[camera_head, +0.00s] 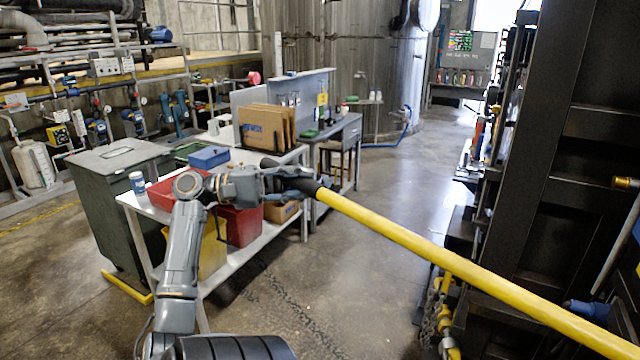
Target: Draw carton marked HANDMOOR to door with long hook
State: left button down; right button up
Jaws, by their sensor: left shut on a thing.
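My left gripper (302,184) is shut on the dark grip end of a long yellow pole (430,248), which I take to be the long hook. The pole slants down to the right across the view and leaves at the right edge, so its hook end is out of sight. A carton marked HANDMOOR cannot be made out. My right gripper is not in view.
A dark steel machine frame (545,200) stands close on the right, with chains (440,310) at its foot. On the left are a workbench (262,262) with bins, folded cardboard (265,128) and a grey wheeled bin (112,205). The middle floor is clear.

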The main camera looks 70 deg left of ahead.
pick_arm(q)
jog(key=s+a+p, duration=0.1)
jog(key=s+a, duration=1)
jog(key=a, duration=0.2)
jog(key=shift+a, duration=0.35)
dwell(0.4)
